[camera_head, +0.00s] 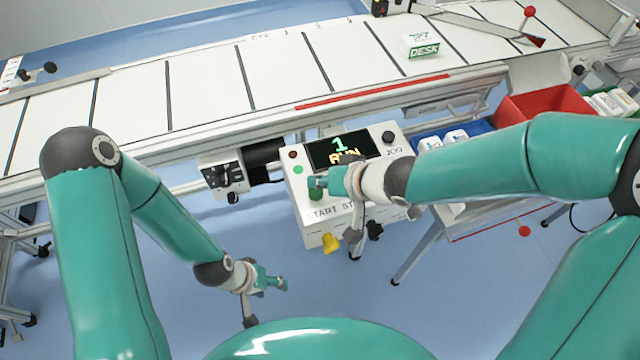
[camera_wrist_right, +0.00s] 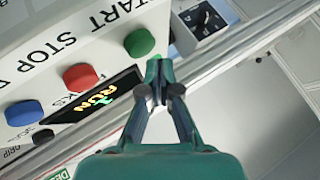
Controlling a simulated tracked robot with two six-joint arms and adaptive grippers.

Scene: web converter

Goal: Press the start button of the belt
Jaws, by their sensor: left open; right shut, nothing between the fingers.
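The control box (camera_head: 385,155) stands at the front of the belt (camera_head: 205,90). Its display (camera_head: 322,152) reads "1" and "RUN". In the right wrist view, the green button (camera_wrist_right: 140,43) lies by the START label, the red button (camera_wrist_right: 80,77) by STOP, and a blue button (camera_wrist_right: 23,113) beyond. My right gripper (camera_head: 314,182) is shut and empty over the box's left side. Its fingertips (camera_wrist_right: 158,70) are close beside the green button; I cannot tell whether they touch it. My left gripper (camera_head: 284,284) is open and empty, low and left of the box.
A white-and-green DESK box (camera_head: 422,46) lies on the belt. A red bin (camera_head: 540,100) and a blue bin (camera_head: 462,130) with white items stand right of the control box. A yellow knob (camera_head: 331,243) sits under the box. The floor around my left gripper is clear.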

